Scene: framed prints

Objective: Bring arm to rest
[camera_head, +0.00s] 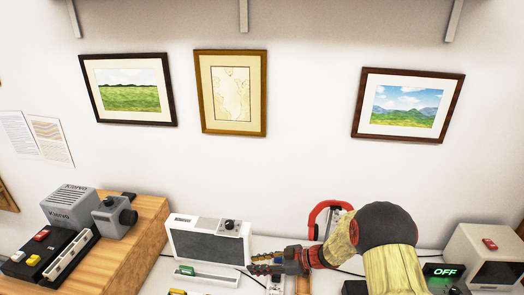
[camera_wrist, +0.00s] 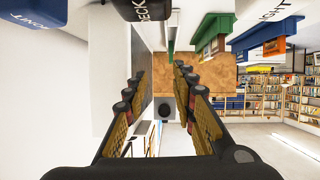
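My arm reaches up from the lower right of the head view, with a dark rounded joint and tan links. My gripper (camera_head: 262,265) points left, low over the bench and in front of the grey-white box device. In the wrist view my gripper (camera_wrist: 160,85) shows two tan and black fingers spread apart with a gap between them. Nothing is held between the fingers.
Three framed prints hang on the wall: a left landscape (camera_head: 128,98), a middle map-like print (camera_head: 231,92) and a right landscape (camera_head: 407,106). A grey-white device (camera_head: 207,243), a wooden block (camera_head: 145,215) and a box (camera_head: 485,255) crowd the bench. A red-handled item (camera_head: 314,214) stands behind my arm.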

